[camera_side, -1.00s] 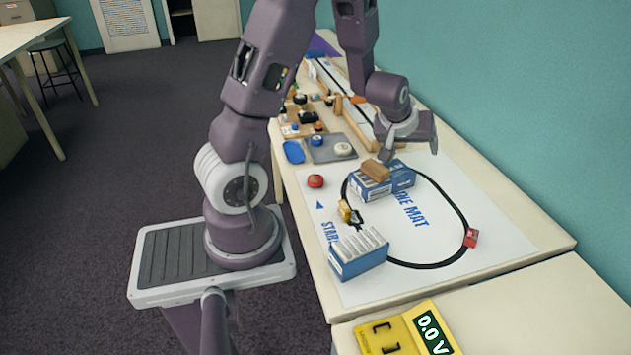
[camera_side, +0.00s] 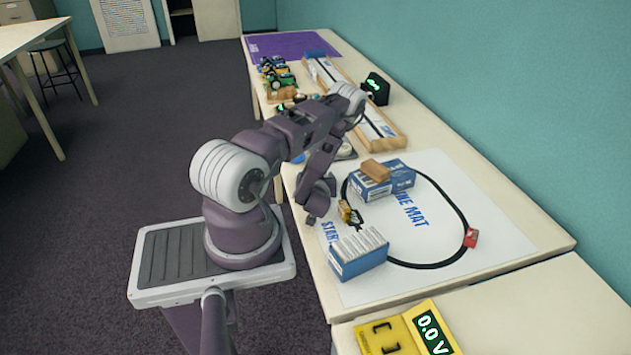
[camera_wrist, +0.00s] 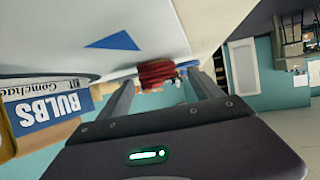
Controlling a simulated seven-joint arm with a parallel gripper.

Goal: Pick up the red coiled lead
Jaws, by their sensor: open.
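The red coiled lead (camera_wrist: 157,73) shows in the wrist view as a small ribbed bundle on the white mat, near the mat's edge. My gripper (camera_wrist: 163,80) is open, with one finger on each side of the lead in that view. The lead appears just beyond or between the fingertips; I cannot tell if they touch it. In the side view my gripper (camera_side: 312,212) is low over the mat's left edge, and the lead is hidden behind my arm.
Another blue box (camera_side: 358,258) stands nearer. A small yellow item (camera_side: 345,211) lies between. A red item (camera_side: 471,237) sits on the track. The mat's centre (camera_side: 425,240) is clear.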

